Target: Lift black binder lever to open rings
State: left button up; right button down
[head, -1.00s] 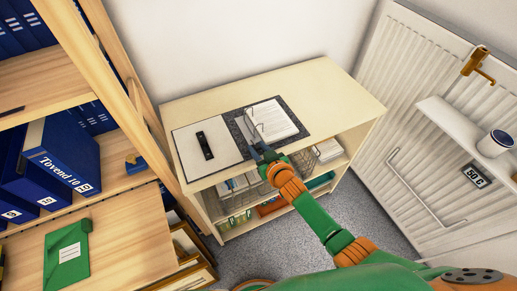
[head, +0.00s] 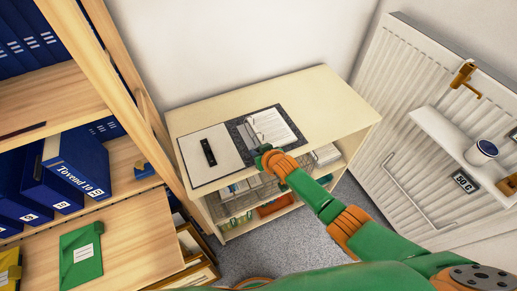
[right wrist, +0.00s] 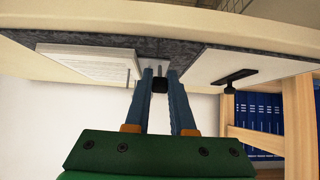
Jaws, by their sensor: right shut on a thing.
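The open binder (head: 237,131) lies on the low cabinet, grey and mottled, with a white inner left side and a stack of white pages (head: 274,127) on the right. Metal rings (head: 256,134) show at the left edge of the pages. My right gripper (head: 262,152) is at the binder's near edge, close to the spine. In the right wrist view, its blue fingers (right wrist: 159,76) are shut on a small black piece (right wrist: 160,85), the lever end, at the binder's middle strip. The head view hides the lever behind the gripper. My left gripper is out of view.
The low cabinet (head: 330,90) has a bare top to the right of the binder. A wooden shelf with blue binders (head: 75,172) and a green folder (head: 82,254) stands at left. A white radiator (head: 390,120) and a small ledge with a mug (head: 482,152) are at right.

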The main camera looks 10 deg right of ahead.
jog(key=shift+w+a+r+g, duration=0.1)
jog(key=shift+w+r+g, duration=0.2)
jog(key=shift+g, duration=0.4)
jog(key=shift+w+a+r+g+h+b, duration=0.1)
jog(key=shift+w+r+g+h+b, duration=0.15)
jog(key=shift+g+h+b, duration=0.45)
jog(key=shift+g, duration=0.3)
jog(key=c, duration=1)
grip_release()
jog(key=shift+w, duration=0.1)
jog(key=shift+c, duration=0.2)
